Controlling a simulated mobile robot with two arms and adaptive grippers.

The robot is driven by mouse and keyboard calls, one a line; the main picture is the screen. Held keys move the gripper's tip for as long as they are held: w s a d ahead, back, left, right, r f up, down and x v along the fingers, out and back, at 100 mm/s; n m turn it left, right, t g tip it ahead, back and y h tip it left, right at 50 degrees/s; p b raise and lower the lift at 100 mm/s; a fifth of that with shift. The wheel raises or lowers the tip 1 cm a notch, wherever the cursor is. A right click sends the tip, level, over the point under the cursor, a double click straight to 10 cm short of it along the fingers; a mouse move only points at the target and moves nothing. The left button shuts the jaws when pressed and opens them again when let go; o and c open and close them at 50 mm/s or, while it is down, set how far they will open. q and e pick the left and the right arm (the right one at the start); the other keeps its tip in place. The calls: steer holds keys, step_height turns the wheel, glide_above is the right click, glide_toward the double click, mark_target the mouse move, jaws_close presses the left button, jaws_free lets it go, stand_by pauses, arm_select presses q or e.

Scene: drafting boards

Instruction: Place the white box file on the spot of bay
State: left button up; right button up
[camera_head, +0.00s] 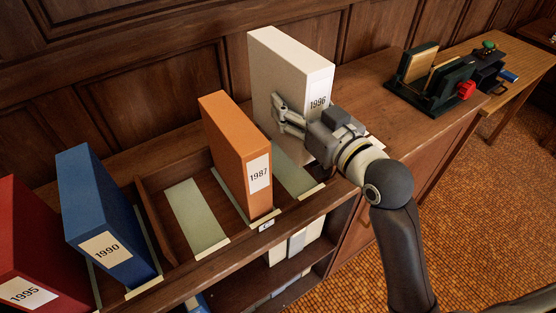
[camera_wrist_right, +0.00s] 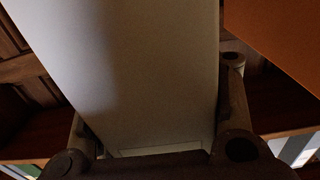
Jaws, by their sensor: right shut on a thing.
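The white box file (camera_head: 286,68), labelled 1996, stands upright in my right gripper (camera_head: 293,118). The gripper is shut on its lower part, with a finger on the left face. In the right wrist view the white file (camera_wrist_right: 150,70) fills the middle between the two fingers. The file is just right of the orange file, over or behind a pale green strip (camera_head: 295,172) on the shelf. Its lower edge is partly hidden by the gripper, so I cannot tell whether it touches the shelf. Another pale green strip (camera_head: 195,215) lies bare. My left gripper is not in view.
An orange file (camera_head: 237,146) labelled 1987 stands close left of the white one. A blue file (camera_head: 98,215) labelled 1990 and a red file (camera_head: 35,245) labelled 1995 stand further left. A small "C" plate (camera_head: 266,225) marks the shelf front. A dark green device (camera_head: 435,80) sits at right.

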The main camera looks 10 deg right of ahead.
steer(key=shift+f, duration=0.25)
step_height(320, 180, down, 5)
steer(key=shift+s+r+b, duration=0.15)
steer(key=shift+b, duration=0.3)
step_height(320, 180, down, 4)
steer(key=shift+r, duration=0.15)
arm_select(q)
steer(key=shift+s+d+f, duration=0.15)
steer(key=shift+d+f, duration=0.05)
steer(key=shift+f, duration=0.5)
arm_select(e)
steer(key=shift+f, duration=0.2)
steer(key=shift+f, duration=0.1)
arm_select(q)
steer(key=shift+b, duration=0.3)
arm_select(e)
steer(key=o, duration=1.7)
steer(key=shift+f, duration=0.15)
steer(key=shift+s, duration=0.1)
